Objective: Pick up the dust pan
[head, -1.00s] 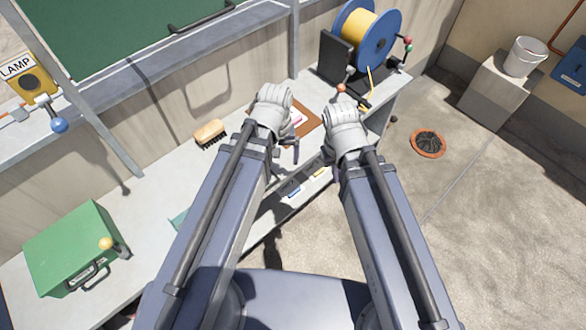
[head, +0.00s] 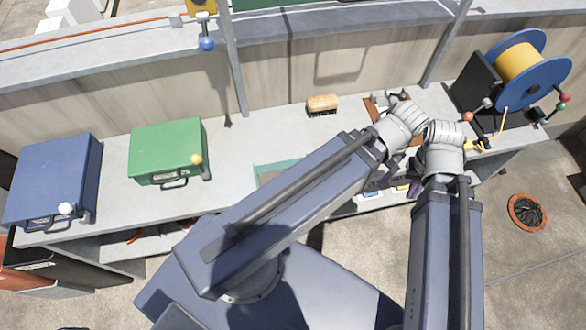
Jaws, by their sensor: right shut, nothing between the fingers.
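A teal-edged, flat, pale thing (head: 268,177) lies on the grey bench, partly hidden behind my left forearm. It may be the dust pan, but I cannot tell for sure. A brush (head: 322,104) with a tan back and dark bristles lies on the bench behind it. My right gripper (head: 414,172) is shut and empty, at the bench's front edge, well to the right of the teal thing. My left gripper (head: 391,166) is beside it, mostly hidden by its own wrist; its fingers are unclear.
A green case (head: 166,146) and a blue case (head: 50,172) stand on the bench at left. A blue reel with yellow cable (head: 518,62) stands at the right end. A brown board (head: 372,108) lies behind my wrists. Bench is clear between green case and brush.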

